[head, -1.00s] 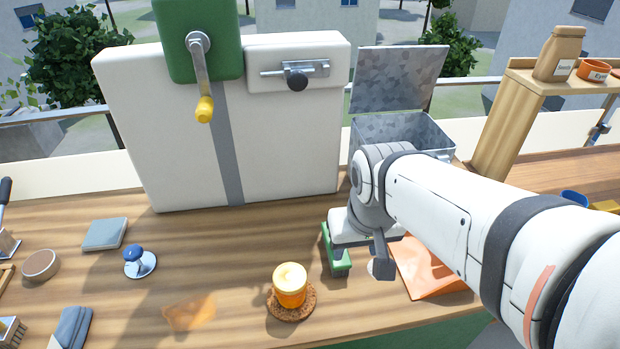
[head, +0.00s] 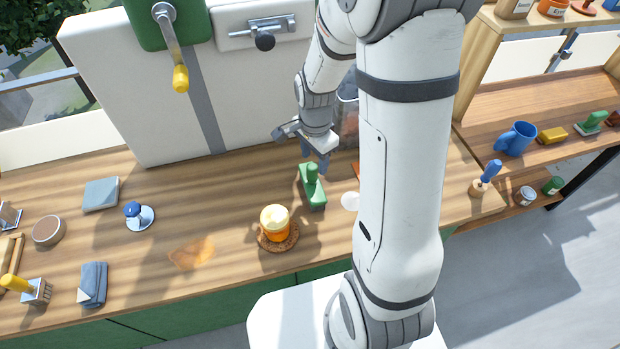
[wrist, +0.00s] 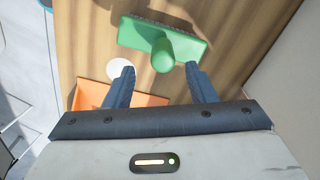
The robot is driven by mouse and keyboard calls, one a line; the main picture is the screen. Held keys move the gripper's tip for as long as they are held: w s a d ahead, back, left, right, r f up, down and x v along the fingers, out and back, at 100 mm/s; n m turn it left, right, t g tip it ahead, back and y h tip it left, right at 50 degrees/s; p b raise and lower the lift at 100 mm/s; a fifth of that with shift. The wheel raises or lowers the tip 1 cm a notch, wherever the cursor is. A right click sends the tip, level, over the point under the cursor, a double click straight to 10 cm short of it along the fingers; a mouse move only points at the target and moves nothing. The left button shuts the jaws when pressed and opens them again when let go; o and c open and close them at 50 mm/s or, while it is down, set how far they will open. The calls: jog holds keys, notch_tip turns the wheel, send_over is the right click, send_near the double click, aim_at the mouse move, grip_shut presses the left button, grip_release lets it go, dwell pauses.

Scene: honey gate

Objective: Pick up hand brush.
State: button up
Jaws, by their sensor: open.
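The green hand brush (head: 313,190) rests on the wooden counter, right of the orange jar, with its knob-like handle standing up. In the wrist view the brush (wrist: 190,48) lies just beyond my fingertips, its rounded handle pointing towards the camera between the fingers' lines. My gripper (head: 315,160) hangs just behind and above the brush in the head view. It is open and empty; its two dark fingers (wrist: 160,72) are spread apart, and whether they touch the brush cannot be told.
An orange jar (head: 275,222) stands on a cork mat left of the brush. A white panel (head: 130,90) rises behind. A blue mug (head: 515,138) and another green brush (head: 592,122) sit on the right shelf.

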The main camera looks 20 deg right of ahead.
aim_at(312, 166)
jog(key=shift+w+a+f+p, duration=0.15)
jog(key=shift+f+p, duration=0.3)
jog(key=shift+f, duration=1.1)
jog(key=shift+a+f+p, duration=0.1)
jog(key=shift+f+p, duration=0.3)
jog(key=shift+f, duration=1.15)
jog(key=shift+c, duration=0.4)
grip_shut()
